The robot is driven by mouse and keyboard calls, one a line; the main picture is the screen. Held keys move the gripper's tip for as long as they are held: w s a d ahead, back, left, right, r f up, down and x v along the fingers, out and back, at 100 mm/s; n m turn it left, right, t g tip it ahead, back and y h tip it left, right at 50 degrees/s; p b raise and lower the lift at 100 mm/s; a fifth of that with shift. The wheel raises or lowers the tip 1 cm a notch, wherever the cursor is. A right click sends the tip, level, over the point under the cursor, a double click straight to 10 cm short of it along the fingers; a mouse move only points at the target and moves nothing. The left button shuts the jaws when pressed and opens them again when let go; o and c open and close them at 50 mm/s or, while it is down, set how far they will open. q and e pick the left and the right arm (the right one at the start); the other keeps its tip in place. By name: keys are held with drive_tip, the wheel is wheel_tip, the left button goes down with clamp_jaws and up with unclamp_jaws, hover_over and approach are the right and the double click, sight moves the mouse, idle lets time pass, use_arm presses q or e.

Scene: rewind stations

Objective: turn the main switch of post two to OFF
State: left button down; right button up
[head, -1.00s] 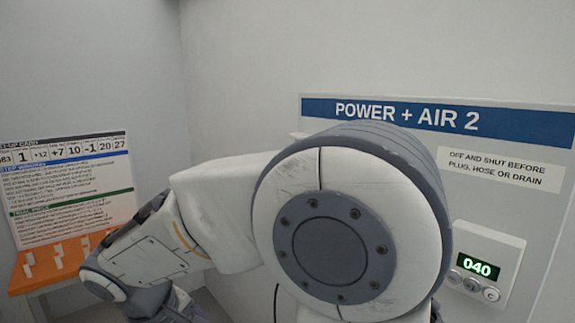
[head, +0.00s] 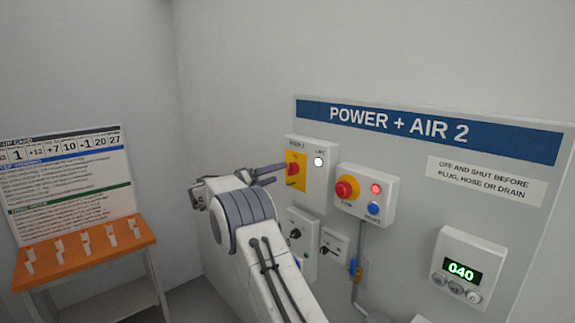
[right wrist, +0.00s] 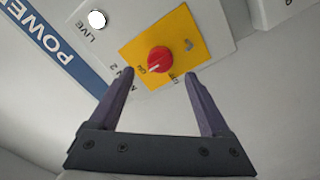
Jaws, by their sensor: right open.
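The main switch is a red knob (head: 293,169) on a yellow plate (head: 301,183) in a grey box, on the board headed POWER + AIR 2. In the right wrist view the red knob (right wrist: 159,60) shows a white mark that points down-left towards the ON lettering; OFF is lettered at lower right. My right gripper (head: 279,174) is open in front of the switch. In the right wrist view its fingertips (right wrist: 161,73) lie on either side below the knob, with nothing between them; contact cannot be told. My left gripper is not in view.
A white LIVE lamp (head: 319,161) sits beside the knob. To its right is a box with a red stop button (head: 346,188). Below are a black-knobbed box (head: 302,238) and a blue valve (head: 355,268). A display (head: 461,270) reads 040. An orange shelf (head: 88,250) stands left.

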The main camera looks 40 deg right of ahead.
sight(288, 170)
drive_tip(key=d+p, duration=0.1)
drive_tip(key=d, duration=0.1)
drive_tip(key=d+p, duration=0.1)
drive_tip(key=d, duration=0.1)
drive_tip(key=shift+w+d+r, duration=0.2)
drive_tip(key=shift+d, duration=0.1)
drive_tip(key=shift+d+f+p, duration=0.2)
drive_tip(key=shift+d+p, duration=0.3)
drive_tip(key=shift+d, duration=0.2)
